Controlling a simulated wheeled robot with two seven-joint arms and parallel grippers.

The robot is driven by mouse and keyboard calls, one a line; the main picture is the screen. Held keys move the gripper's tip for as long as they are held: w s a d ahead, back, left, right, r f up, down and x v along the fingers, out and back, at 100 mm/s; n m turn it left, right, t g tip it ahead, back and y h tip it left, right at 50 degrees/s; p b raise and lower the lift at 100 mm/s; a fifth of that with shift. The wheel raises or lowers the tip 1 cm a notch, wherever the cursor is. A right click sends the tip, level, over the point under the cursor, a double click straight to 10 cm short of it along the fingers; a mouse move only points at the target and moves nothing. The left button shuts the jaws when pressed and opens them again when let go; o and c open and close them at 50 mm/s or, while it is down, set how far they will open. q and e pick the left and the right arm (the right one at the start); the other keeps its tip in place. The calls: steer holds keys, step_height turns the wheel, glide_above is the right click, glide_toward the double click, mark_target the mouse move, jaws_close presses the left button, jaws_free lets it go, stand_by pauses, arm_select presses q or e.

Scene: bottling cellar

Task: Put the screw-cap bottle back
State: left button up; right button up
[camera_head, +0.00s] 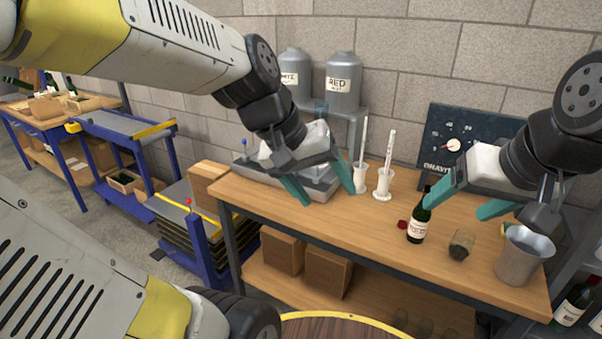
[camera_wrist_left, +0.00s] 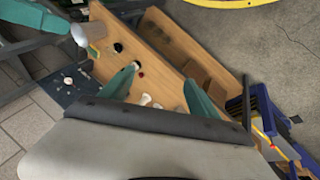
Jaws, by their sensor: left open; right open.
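A dark green bottle (camera_head: 418,224) with a pale label stands upright on the wooden workbench (camera_head: 345,222). A small red object, perhaps a cap, lies left of it on the bench (camera_head: 402,224). My right gripper (camera_head: 466,201) is open and empty, above the bench to the bottle's right. One teal finger overlaps the bottle's neck in the head view; I cannot tell if they touch. My left gripper (camera_head: 326,195) is open and empty over the bench's left part. Its open fingers also show in the left wrist view (camera_wrist_left: 158,88).
A metal beaker (camera_head: 523,257) and a dark-bottomed glass (camera_head: 461,245) stand right of the bottle. More bottles (camera_head: 573,304) stand on a lower right shelf. A dark GRAVITY board (camera_head: 462,142) leans at the wall. The bench's front middle is clear.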

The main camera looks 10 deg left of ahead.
arm_select(q)
steer(key=s+a+r+m+t+y, duration=0.1)
steer(key=s+a+r+t+y, duration=0.1)
steer(key=a, duration=0.4)
steer(key=shift+m+y, duration=0.3)
steer(key=shift+m, duration=0.1)
